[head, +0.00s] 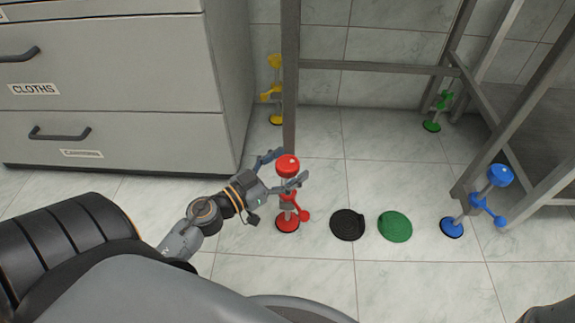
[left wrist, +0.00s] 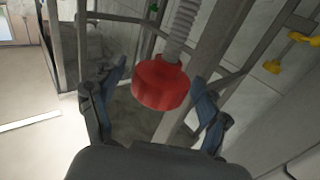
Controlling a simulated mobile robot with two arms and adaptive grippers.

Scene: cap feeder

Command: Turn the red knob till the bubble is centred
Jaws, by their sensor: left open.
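The red knob (head: 288,165) tops a short upright post above a red foot (head: 288,222) with a small side lever, at the base of a grey frame leg. My left gripper (head: 286,169) is at the knob, one finger on the far side and one on the near side. In the left wrist view the red knob (left wrist: 161,84) sits between the two spread fingers, with a gap visible on the left; a ribbed grey stem joins it. The gripper is open; I cannot tell whether a finger touches. No bubble can be made out. My right gripper is not in view.
Similar blue (head: 500,175), green (head: 445,99) and yellow (head: 275,62) knobs stand at the other frame legs. A black disc (head: 347,224) and a green disc (head: 395,226) lie on the tiles. A grey drawer cabinet (head: 120,120) stands at left.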

